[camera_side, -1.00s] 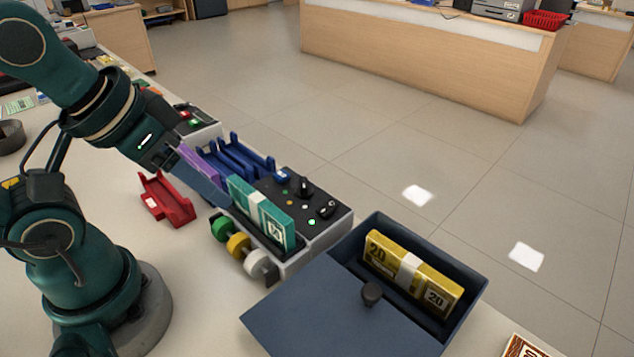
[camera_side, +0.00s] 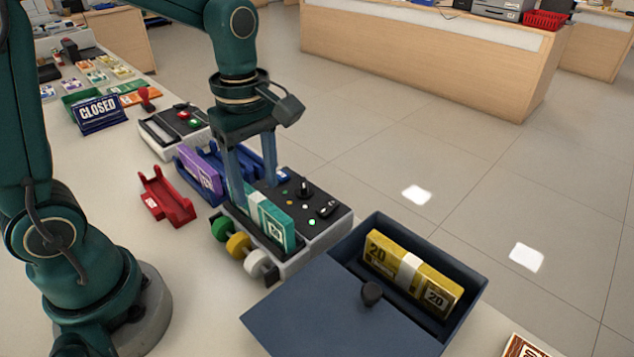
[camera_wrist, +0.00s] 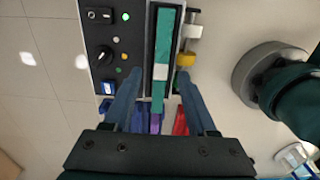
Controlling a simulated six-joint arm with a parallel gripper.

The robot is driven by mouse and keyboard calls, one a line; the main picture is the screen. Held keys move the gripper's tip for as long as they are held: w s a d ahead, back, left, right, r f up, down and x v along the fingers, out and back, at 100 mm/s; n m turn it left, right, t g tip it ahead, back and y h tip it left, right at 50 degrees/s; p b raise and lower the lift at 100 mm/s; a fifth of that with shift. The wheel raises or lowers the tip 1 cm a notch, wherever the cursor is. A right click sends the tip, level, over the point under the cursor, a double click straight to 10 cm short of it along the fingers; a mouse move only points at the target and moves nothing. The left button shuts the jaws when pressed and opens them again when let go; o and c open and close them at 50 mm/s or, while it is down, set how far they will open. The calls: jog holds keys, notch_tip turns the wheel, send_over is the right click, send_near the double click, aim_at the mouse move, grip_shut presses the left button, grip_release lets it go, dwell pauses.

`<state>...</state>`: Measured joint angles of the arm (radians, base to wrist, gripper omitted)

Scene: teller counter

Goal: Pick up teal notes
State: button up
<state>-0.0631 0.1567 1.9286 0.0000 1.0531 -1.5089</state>
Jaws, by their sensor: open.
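The teal notes (camera_side: 272,222) are a banded bundle with a white strap, standing on edge in the slot of a grey and black machine (camera_side: 325,228). In the wrist view the teal notes (camera_wrist: 162,50) run lengthwise between my fingers. My gripper (camera_side: 250,200) points down over the machine, at the far end of the bundle in the side view. In the wrist view my gripper (camera_wrist: 160,82) is open, with one blue finger on each side of the teal notes and gaps between. One side of the bundle is partly hidden by a finger in the side view.
A purple bundle (camera_side: 203,170) stands in a blue holder (camera_side: 222,160) behind the machine. An empty red holder (camera_side: 167,197) lies left. Green, yellow and white knobs (camera_side: 239,245) stick out of the machine. A dark blue box (camera_side: 475,270) holds a yellow bundle (camera_side: 415,268).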

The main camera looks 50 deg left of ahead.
aim_at(257, 197)
jog(key=shift+f, duration=2.55)
grip_shut()
